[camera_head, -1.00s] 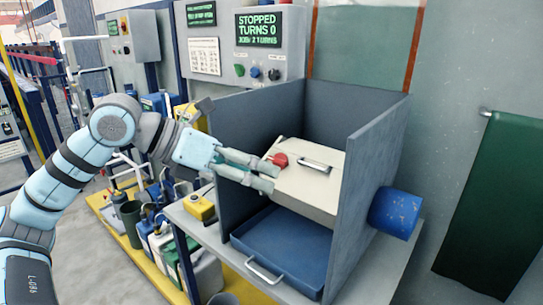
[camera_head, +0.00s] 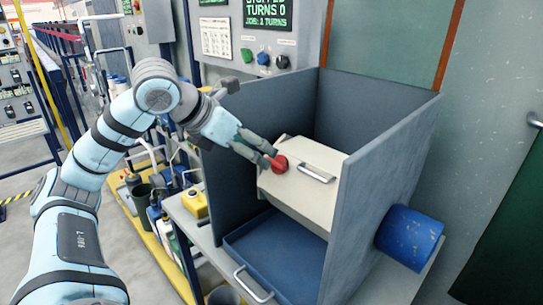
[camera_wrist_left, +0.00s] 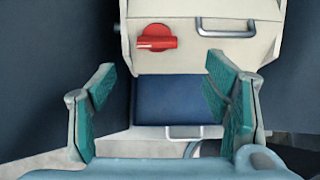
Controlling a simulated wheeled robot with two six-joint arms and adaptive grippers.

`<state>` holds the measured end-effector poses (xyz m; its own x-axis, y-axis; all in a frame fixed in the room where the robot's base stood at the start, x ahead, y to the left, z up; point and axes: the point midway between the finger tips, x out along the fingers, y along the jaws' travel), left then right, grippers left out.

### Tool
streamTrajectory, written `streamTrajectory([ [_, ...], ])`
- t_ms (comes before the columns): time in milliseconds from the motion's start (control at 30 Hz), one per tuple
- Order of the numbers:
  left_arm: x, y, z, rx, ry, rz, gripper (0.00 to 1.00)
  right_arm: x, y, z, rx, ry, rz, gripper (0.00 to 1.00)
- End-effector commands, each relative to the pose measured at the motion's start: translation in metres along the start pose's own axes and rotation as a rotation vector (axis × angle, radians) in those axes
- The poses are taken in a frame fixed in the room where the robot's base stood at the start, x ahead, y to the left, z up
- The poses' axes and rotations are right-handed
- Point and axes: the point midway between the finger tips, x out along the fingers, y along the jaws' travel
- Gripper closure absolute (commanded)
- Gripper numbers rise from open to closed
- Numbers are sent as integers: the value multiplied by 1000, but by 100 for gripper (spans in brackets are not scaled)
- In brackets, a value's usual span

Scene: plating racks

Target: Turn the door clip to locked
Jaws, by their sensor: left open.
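The door clip is a red knob (camera_head: 279,163) on the front of a cream box door with a metal handle (camera_head: 317,173). In the left wrist view the red clip (camera_wrist_left: 157,38) has a bar lying roughly level, to the left of the door handle (camera_wrist_left: 226,27). My left gripper (camera_head: 272,158) is at the clip in the head view. In the wrist view its green-padded fingers (camera_wrist_left: 163,88) are wide apart, with the clip ahead of them and between their lines. I cannot tell whether a finger touches the clip. My right gripper is not in view.
Grey side walls (camera_head: 385,170) flank the cream box closely. A blue tray (camera_head: 262,255) with a handle sits below it. A blue cylinder (camera_head: 409,238) sticks out at the right. A control panel (camera_head: 262,35) stands behind; a yellow container (camera_head: 195,203) is at left.

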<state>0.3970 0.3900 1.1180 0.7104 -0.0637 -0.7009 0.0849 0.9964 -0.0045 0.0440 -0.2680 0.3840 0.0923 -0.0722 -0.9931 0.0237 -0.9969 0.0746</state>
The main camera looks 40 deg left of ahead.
Motion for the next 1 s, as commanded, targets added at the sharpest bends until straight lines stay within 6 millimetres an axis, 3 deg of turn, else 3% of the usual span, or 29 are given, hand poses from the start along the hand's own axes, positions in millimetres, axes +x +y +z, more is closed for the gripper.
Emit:
streamTrajectory([
  [67,19,2,2,-2,18,7,30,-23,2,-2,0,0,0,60],
  [233,43,-1,8,-3,12,-9,30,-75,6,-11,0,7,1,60],
  [500,78,1,2,2,4,0,30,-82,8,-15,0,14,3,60],
  [833,82,1,0,4,6,3,30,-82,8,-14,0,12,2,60],
  [1000,82,1,0,4,6,3,56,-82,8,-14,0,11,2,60],
])
